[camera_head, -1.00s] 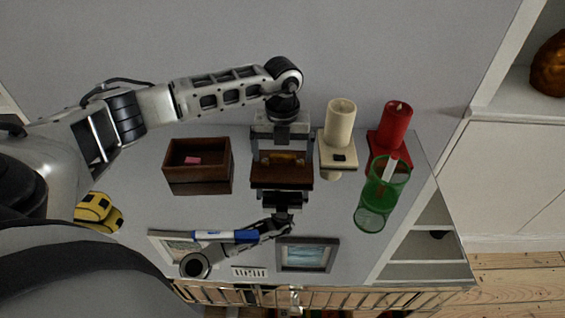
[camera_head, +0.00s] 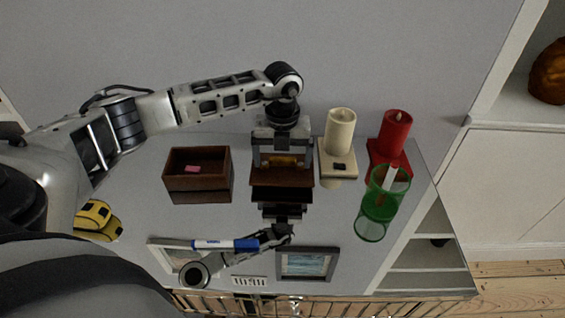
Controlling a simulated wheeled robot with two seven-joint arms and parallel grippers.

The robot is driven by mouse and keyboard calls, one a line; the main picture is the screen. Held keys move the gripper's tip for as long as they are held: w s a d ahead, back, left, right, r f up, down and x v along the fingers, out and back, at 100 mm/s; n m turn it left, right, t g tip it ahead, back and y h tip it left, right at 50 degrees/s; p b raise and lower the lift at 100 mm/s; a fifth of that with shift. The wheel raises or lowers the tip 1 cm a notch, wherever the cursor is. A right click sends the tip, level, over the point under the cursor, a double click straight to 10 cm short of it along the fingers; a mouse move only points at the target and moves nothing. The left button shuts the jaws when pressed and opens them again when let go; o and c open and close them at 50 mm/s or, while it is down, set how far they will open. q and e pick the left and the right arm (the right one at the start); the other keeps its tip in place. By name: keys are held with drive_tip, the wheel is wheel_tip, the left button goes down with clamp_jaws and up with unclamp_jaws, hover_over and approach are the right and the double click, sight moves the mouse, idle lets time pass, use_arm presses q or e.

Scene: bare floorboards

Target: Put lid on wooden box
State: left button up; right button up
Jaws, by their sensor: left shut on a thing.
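The open wooden box (camera_head: 197,187) stands left of centre on the glossy tabletop. It is dark brown, and a small pink block (camera_head: 192,169) lies inside. The brown wooden lid (camera_head: 282,178) has a gold-coloured handle and is to the right of the box, apart from it. My left gripper (camera_head: 283,162) points down and is shut on the lid's handle, holding the lid roughly level above the surface. Its reflection shows below it. The fingertips partly hide the handle. My right gripper is not in view.
A cream candle (camera_head: 341,131) and a red candle (camera_head: 396,132) stand right of the lid. A green glass (camera_head: 377,215) stands in front of the red one. A blue-white marker (camera_head: 225,245), picture frame (camera_head: 306,263) and yellow-black object (camera_head: 97,219) lie nearer the front.

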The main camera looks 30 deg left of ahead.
use_arm(q)
drive_tip(key=s+d+r+b, duration=0.3)
drive_tip(key=s+r, duration=0.8)
drive_tip(key=s, duration=0.2)
drive_tip(key=w+a+f+b, duration=0.1)
drive_tip(key=a+b, duration=0.4)
drive_tip(key=a, duration=1.5)
drive_tip(key=shift+w+a+f+n, duration=0.25)
drive_tip(key=shift+w+n, duration=0.15)
drive_tip(key=shift+w, duration=0.3)
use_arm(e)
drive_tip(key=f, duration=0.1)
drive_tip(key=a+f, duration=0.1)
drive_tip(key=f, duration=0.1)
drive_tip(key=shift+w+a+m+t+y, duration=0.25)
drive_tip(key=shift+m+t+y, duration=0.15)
use_arm(q)
drive_tip(key=shift+r, duration=0.1)
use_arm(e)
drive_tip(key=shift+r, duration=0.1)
use_arm(q)
drive_tip(key=shift+f+b, duration=1.55)
drive_tip(key=shift+f, duration=1.05)
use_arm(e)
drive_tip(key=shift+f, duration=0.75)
